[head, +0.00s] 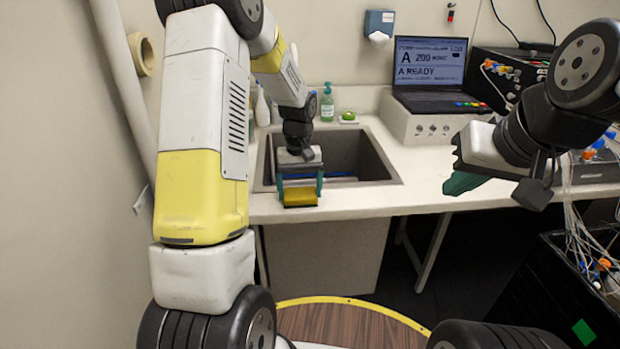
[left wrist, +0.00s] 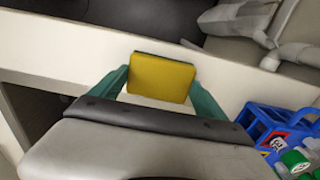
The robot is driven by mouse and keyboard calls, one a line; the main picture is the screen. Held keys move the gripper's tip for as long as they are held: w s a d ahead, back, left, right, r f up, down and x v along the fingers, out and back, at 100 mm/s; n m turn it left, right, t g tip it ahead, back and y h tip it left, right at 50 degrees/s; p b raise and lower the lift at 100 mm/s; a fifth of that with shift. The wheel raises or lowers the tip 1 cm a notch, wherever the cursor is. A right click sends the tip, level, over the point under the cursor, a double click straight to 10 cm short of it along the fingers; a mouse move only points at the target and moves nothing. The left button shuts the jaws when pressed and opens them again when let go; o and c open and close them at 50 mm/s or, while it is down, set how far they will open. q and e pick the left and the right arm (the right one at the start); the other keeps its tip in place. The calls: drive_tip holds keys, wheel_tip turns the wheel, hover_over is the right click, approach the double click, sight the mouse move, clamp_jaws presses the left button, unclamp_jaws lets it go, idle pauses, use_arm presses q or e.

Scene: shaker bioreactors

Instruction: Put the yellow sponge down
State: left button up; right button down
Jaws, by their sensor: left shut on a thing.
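The yellow sponge (head: 299,196) is between the green fingers of my left gripper (head: 299,186), at the front edge of the sink counter. In the left wrist view the sponge (left wrist: 161,77) shows its flat yellow face, with a green finger on each side. The left gripper is shut on it. The pale counter front rim (left wrist: 235,92) lies behind the sponge in that view; I cannot tell whether the sponge touches it. My right gripper (head: 462,183) is to the right, in front of the counter; its fingers are seen side-on and their opening is unclear.
The sink (head: 385,172) lies just behind the left gripper. A green soap bottle (head: 327,103) and a small green item (head: 348,116) stand behind it. A laptop (head: 430,70) rests on a white box at the right. The counter (head: 415,185) right of the sink is clear.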

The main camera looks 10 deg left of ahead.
sight(300, 193)
use_arm(q)
drive_tip(key=o, duration=1.3)
wheel_tip(300, 193, up, 12)
drive_tip(key=s+r+m+t+h, duration=0.1)
drive_tip(key=s+r+m+t, duration=0.15)
drive_tip(key=s+r, duration=0.8)
drive_tip(key=s+d+m+t+h, duration=0.1)
drive_tip(key=s+d+t, duration=0.1)
drive_tip(key=s, duration=1.1)
drive_tip(key=shift+s+r+t, duration=0.2)
drive_tip(key=shift+s+t, duration=0.2)
drive_tip(key=shift+t, duration=0.45)
drive_tip(key=shift+d, duration=0.1)
